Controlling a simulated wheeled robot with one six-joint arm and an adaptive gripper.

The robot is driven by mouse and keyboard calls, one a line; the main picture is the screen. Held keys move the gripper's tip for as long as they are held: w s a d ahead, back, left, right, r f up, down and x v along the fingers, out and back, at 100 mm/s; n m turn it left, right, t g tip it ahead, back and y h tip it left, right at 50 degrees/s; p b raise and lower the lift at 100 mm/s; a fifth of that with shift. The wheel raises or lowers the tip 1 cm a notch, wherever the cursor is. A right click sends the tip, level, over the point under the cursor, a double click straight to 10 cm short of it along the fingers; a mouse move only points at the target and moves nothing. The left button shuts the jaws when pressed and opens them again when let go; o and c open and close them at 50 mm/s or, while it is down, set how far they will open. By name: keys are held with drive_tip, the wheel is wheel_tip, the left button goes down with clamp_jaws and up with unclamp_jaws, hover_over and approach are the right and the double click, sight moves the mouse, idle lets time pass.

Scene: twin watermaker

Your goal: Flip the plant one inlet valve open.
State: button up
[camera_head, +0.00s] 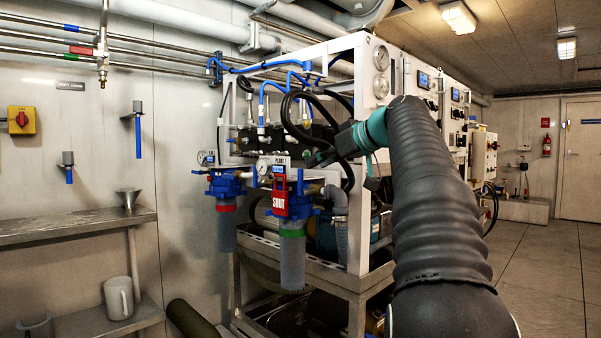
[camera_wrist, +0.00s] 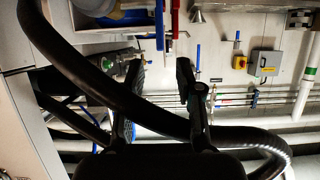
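The plant one unit has a blue-topped filter (camera_head: 291,255) under a "PLANT 1" label (camera_head: 274,162). A red piece marked "SHUT" (camera_head: 280,203) hangs upright on its front; it appears to be the inlet valve's handle or tag. My gripper (camera_head: 318,157) is just right of and above it, apart from it, and partly hidden by black hoses. In the wrist view my gripper (camera_wrist: 160,72) has its two fingers spread with nothing between them. A red upright part (camera_wrist: 175,18), probably the same handle, shows beyond the fingertips at the top edge.
A second blue-topped filter (camera_head: 227,220) hangs to the left. Black hoses (camera_head: 292,115) loop close to my gripper. The white frame (camera_head: 358,150) stands beside my arm. A steel shelf (camera_head: 75,225) and a yellow-red switch (camera_head: 21,119) are at left. Open floor (camera_head: 545,270) lies right.

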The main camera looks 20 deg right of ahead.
sight(302, 170)
drive_tip(key=x, duration=0.7)
drive_tip(key=shift+w+a+f, duration=0.1)
drive_tip(key=shift+w+f, duration=0.05)
clamp_jaws()
